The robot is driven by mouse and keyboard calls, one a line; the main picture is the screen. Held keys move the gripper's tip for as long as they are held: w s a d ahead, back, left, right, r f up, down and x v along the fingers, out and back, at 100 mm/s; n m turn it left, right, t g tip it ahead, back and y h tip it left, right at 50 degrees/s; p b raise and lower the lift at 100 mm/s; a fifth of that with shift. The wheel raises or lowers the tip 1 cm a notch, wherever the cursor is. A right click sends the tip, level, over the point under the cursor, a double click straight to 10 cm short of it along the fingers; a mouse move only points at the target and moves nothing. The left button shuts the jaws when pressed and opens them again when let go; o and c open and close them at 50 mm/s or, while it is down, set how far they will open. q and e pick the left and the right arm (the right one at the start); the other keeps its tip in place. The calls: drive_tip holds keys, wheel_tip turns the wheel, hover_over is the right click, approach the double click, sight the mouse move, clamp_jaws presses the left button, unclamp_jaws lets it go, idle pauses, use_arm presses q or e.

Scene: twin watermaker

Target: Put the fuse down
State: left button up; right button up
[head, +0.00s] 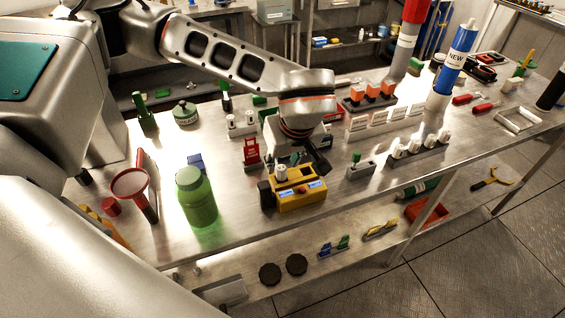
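My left gripper (300,153) points down over the metal workbench (240,225), just behind a yellow tester (299,197) with blue displays. The wrist hides most of the fingers, so I cannot see whether they hold anything. No fuse can be made out with certainty. A small white-capped piece (281,172) stands at the tester's upper left edge, close below the gripper; I cannot tell what it is. My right gripper is not in view.
A green bottle (197,197) and red funnel (131,184) stand left of the tester. A red lockout stand (251,153) is close behind it. A grey block with a green top (360,166) and a rack of white pieces (417,148) stand right. Bare bench lies in front.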

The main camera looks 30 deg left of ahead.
use_arm(q)
drive_tip(key=v, duration=1)
drive_tip(key=shift+r, duration=0.3)
drive_tip(key=shift+s, duration=0.15)
